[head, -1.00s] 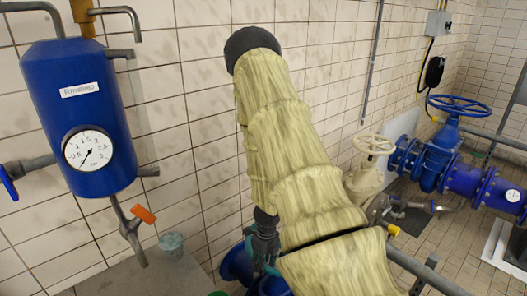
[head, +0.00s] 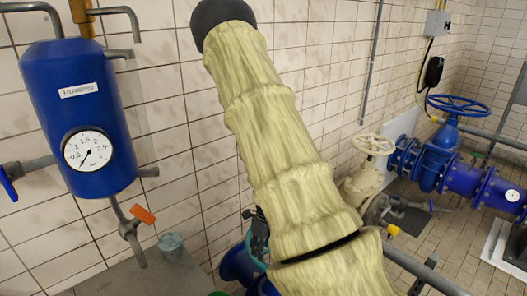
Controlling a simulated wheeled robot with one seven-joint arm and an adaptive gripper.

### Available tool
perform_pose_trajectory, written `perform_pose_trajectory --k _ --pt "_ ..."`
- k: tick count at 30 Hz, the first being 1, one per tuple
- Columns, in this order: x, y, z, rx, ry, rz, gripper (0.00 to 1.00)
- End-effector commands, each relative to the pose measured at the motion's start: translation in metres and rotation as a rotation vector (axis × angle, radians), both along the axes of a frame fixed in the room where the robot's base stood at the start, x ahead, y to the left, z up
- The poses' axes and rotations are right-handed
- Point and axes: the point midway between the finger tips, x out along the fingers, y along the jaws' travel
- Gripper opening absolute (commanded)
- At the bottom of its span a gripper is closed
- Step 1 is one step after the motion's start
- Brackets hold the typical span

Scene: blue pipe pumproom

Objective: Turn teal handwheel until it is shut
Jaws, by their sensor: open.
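The teal handwheel (head: 250,249) shows in the head view only as a small curved piece of rim, low in the middle, above blue pipework. My yellow-sleeved arm hides the rest of it. My gripper (head: 257,230) is a dark shape just left of the sleeve, right at the visible rim. It is open, though its fingers are mostly hidden behind my arm. I cannot tell whether it touches the wheel.
A blue tank (head: 80,120) with a gauge (head: 88,150) hangs on the tiled wall at left. A small teal pot (head: 171,246) stands below it. A cream handwheel (head: 374,145) and a blue handwheel (head: 458,106) are at right. Blue flanged pipe (head: 238,265) lies below my gripper.

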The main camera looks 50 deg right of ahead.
Motion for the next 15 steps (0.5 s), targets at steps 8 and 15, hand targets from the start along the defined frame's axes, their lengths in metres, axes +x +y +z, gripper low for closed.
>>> perform_pose_trajectory --k 8,15 --pt "0.000 -0.003 0.034 -0.002 0.000 0.001 0.42" --pt "-0.001 -0.004 0.046 -0.001 0.001 -0.001 0.42"
